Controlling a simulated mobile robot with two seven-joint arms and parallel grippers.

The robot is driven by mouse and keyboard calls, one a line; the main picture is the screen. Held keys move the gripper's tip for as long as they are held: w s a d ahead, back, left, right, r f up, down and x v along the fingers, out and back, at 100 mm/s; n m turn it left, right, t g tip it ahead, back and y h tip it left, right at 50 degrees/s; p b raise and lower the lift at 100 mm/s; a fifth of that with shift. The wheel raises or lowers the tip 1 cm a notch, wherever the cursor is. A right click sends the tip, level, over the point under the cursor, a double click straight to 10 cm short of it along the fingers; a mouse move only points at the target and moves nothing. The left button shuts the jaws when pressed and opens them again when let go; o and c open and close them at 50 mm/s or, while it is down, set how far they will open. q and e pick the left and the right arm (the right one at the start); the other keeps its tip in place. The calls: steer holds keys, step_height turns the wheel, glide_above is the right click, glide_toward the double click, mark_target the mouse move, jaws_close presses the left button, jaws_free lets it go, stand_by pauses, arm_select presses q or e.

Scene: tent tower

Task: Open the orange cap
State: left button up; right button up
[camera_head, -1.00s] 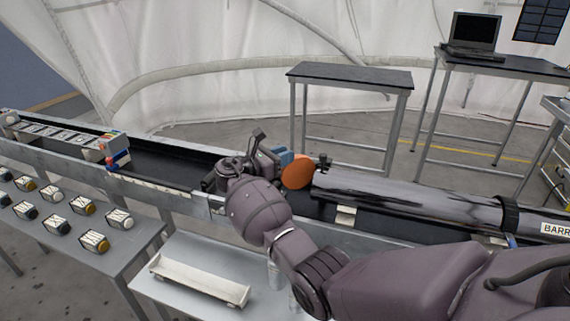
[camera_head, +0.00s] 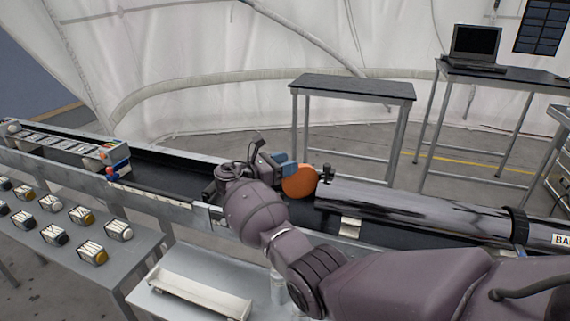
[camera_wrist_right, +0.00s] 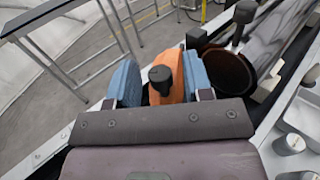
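The orange cap (camera_head: 299,181) is at the left end of the grey barrel (camera_head: 410,202), its flat face turned toward me. In the right wrist view the cap (camera_wrist_right: 176,78) stands apart from the barrel's dark open mouth (camera_wrist_right: 228,70), at an angle to it. A black knob (camera_wrist_right: 160,77) is on the cap. My right gripper (camera_head: 287,163) has its two blue fingers on either side of the cap in the wrist view (camera_wrist_right: 162,80). A narrow gap shows beside the left finger; contact on the right is unclear. My left gripper is not in view.
The barrel lies on a long dark conveyor (camera_head: 180,168) with metal rails. A low table (camera_head: 140,255) with several small blocks is at front left, beside a white tray (camera_head: 198,293). Free-standing tables (camera_head: 352,88) are behind the conveyor.

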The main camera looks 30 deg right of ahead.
steer(key=shift+a, duration=0.15)
steer(key=a, duration=1)
steer(key=shift+a, duration=0.3)
